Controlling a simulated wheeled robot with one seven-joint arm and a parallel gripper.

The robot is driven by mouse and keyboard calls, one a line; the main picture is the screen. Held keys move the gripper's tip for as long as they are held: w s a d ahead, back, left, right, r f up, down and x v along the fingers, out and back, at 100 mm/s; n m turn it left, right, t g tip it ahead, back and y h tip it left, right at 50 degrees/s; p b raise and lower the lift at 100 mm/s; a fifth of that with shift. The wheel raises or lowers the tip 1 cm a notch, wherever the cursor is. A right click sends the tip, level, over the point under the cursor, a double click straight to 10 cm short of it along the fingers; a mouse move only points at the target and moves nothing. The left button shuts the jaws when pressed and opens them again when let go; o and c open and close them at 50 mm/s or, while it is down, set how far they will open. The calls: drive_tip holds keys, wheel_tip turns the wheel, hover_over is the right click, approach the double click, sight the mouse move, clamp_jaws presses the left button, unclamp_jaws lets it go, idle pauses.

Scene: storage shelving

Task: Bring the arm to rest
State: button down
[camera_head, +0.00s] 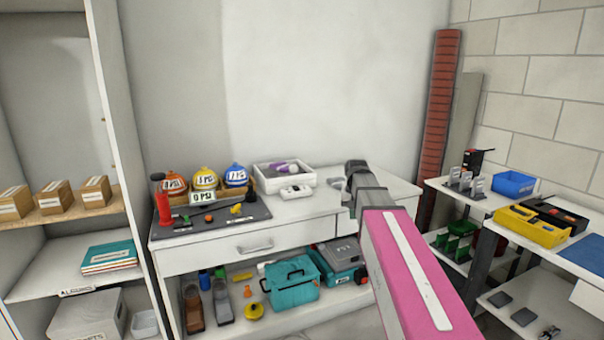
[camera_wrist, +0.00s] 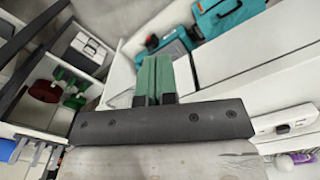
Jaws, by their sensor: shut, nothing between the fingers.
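My arm (camera_head: 405,270) reaches from the lower right of the head view toward the white workbench, with its pink link in front and dark grey joints beyond. The far end of the arm is over the right part of the bench top, and my gripper is hard to make out there. In the wrist view my gripper (camera_wrist: 154,68) shows two green fingers side by side, shut with nothing between them. They appear in front of the white bench (camera_wrist: 205,90), and I cannot tell how far off it is.
The bench (camera_head: 290,232) carries helmets (camera_head: 205,178), a dark mat and a white tray (camera_head: 284,178). At right is a rack with a yellow bin (camera_head: 530,228) and a blue bin (camera_head: 514,183).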

drive_tip(key=s+f+n, duration=0.1)
drive_tip(key=s+f, duration=1.8)
drive_tip(key=f, duration=0.2)
drive_tip(key=shift+s+f, duration=0.25)
drive_tip(key=shift+f, duration=0.1)
drive_tip(key=shift+w, duration=0.1)
